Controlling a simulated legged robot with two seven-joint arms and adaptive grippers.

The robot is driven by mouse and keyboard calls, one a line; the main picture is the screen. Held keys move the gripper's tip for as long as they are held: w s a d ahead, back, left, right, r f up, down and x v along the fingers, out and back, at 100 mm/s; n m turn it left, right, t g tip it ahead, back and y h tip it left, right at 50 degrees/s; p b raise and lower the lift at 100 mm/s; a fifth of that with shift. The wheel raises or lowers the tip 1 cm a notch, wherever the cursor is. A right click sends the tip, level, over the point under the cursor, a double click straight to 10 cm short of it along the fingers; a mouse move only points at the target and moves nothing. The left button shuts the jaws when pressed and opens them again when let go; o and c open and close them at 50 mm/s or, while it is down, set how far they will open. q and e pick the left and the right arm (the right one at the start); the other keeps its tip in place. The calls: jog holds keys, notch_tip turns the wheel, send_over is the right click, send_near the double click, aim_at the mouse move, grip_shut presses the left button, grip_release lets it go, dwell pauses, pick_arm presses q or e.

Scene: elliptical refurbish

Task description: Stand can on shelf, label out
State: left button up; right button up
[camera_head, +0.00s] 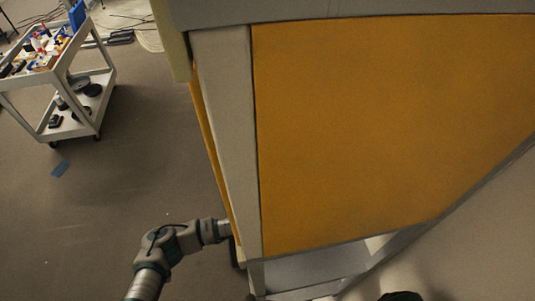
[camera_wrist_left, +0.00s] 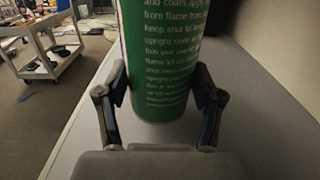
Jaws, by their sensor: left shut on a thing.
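A green can (camera_wrist_left: 158,60) with white printed text facing the camera fills the middle of the left wrist view. It looks upright, and its top is out of the frame. My left gripper (camera_wrist_left: 160,100) is shut on the can, one finger on each side. The can is over a pale flat shelf surface (camera_wrist_left: 255,110); I cannot tell whether its base touches it. In the head view my left arm reaches in behind the cabinet's orange panel (camera_head: 390,130), which hides the left gripper and the can.
A pale upright post (camera_head: 228,140) stands at the panel's left edge, close to my left arm. A lower pale shelf (camera_head: 310,268) shows below the panel. A white cart (camera_head: 75,95) with tools stands at the upper left. The floor between is mostly clear.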

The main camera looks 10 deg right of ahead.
pick_arm(q)
jog(key=shift+a, duration=0.35)
jog(key=shift+f, duration=0.15)
jog(key=shift+d+f, duration=0.3)
jog(key=shift+d, duration=0.15)
jog(key=shift+s+d+f, duration=0.1)
jog(key=shift+d, duration=0.15)
jog(key=o, duration=1.7)
jog(key=shift+a+f, duration=0.1)
jog(key=shift+c, duration=0.2)
jog(key=shift+o, duration=0.3)
jog(key=shift+a, duration=0.15)
pick_arm(e)
jog(key=shift+d+f, duration=0.15)
